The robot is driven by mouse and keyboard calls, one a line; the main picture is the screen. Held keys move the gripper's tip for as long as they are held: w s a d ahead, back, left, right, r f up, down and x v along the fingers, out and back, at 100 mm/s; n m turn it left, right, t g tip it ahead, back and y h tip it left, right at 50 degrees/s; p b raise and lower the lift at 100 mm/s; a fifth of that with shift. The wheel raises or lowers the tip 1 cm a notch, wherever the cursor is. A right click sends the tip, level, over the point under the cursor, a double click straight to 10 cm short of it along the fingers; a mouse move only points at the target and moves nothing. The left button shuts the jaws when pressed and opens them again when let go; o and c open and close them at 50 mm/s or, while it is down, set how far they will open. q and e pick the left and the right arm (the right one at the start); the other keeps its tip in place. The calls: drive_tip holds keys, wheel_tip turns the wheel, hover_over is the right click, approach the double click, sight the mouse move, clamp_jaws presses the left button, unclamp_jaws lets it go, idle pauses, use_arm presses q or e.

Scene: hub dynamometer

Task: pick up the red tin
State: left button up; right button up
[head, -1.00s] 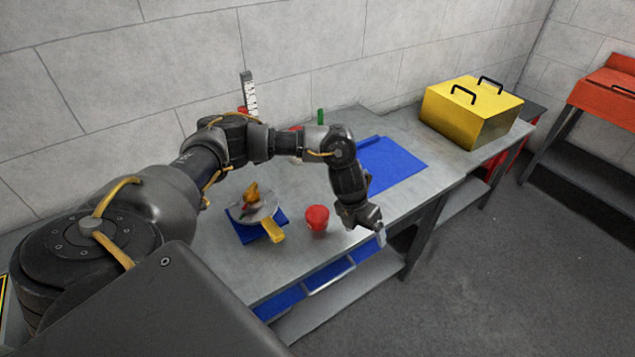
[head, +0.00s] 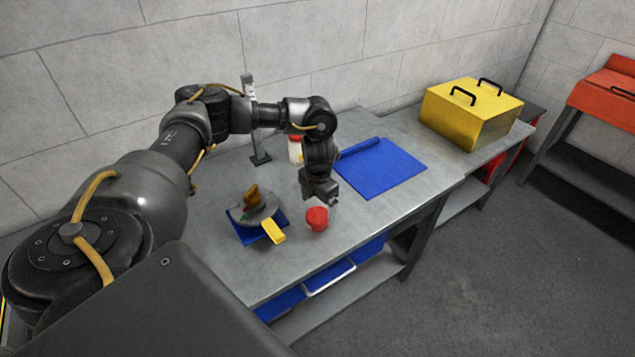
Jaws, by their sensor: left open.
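The red tin (head: 317,219) stands on the grey workbench (head: 300,252), near its front edge. My left gripper (head: 332,203) is open and points down, just above and behind the tin, close to its upper right side. I cannot tell whether the fingers touch the tin; they are small and partly hidden by the gripper's body. My right gripper is not in view.
Left of the tin is a blue mat (head: 257,234) with a round metal part and a yellow-handled tool (head: 273,233). A flat blue sheet (head: 380,170) lies to the right. A red-and-white container (head: 295,150) stands behind my arm. A yellow box (head: 470,115) is further right.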

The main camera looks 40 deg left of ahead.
sight(317, 215)
use_arm(q)
drive_tip(key=shift+s+f+p, duration=0.15)
drive_tip(key=shift+f+p, duration=0.3)
wheel_tip(317, 215, down, 4)
drive_tip(key=shift+r+p, duration=0.15)
drive_tip(key=shift+p, duration=0.5)
drive_tip(key=shift+f, duration=0.4)
drive_tip(key=shift+c, duration=0.2)
drive_tip(key=c, duration=1.2)
